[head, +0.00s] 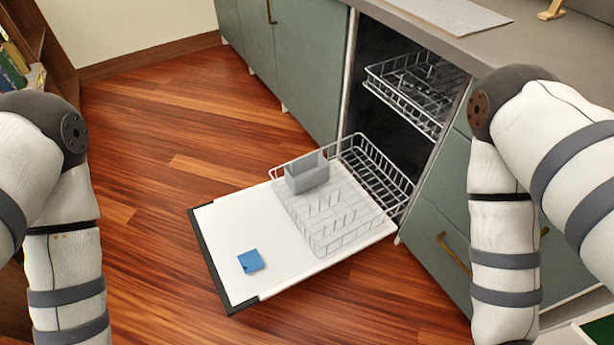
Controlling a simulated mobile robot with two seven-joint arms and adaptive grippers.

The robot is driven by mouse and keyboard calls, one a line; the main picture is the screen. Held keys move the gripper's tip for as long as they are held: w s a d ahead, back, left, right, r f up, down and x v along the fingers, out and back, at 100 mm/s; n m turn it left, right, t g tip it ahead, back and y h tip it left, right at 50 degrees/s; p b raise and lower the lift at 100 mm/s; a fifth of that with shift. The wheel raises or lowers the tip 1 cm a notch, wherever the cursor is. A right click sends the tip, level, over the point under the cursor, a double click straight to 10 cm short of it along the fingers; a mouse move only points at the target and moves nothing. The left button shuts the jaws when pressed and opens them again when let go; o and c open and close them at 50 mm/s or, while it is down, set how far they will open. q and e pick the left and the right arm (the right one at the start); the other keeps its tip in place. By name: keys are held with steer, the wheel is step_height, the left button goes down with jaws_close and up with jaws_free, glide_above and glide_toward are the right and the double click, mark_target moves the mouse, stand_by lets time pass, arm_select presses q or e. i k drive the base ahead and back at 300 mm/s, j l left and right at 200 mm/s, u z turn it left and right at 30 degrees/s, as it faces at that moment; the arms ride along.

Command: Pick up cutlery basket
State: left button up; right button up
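The cutlery basket (307,172) is a small grey open-topped box. It sits at the far left corner of the dishwasher's lower wire rack (345,236). The rack is pulled out over the open, lowered dishwasher door (215,240). Both my arms hang down at the left and right sides of the head view, well apart from the basket. Both grippers are outside the picture. The bottom and inside of the basket cannot be seen clearly.
A blue square item (251,261) lies on the door's inner face. An upper rack (415,90) sticks out above. Green cabinets (290,60) and a counter (480,40) flank the dishwasher. A bookshelf (45,50) stands at left. The wooden floor (170,190) left of the door is clear.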

mark_target(303, 174)
steer(key=i+j+z, duration=0.15)
steer(key=z, duration=0.3)
steer(key=i+j+z, duration=0.2)
steer(key=z, duration=0.3)
steer(key=i+j+z, duration=0.2)
steer(key=z, duration=0.25)
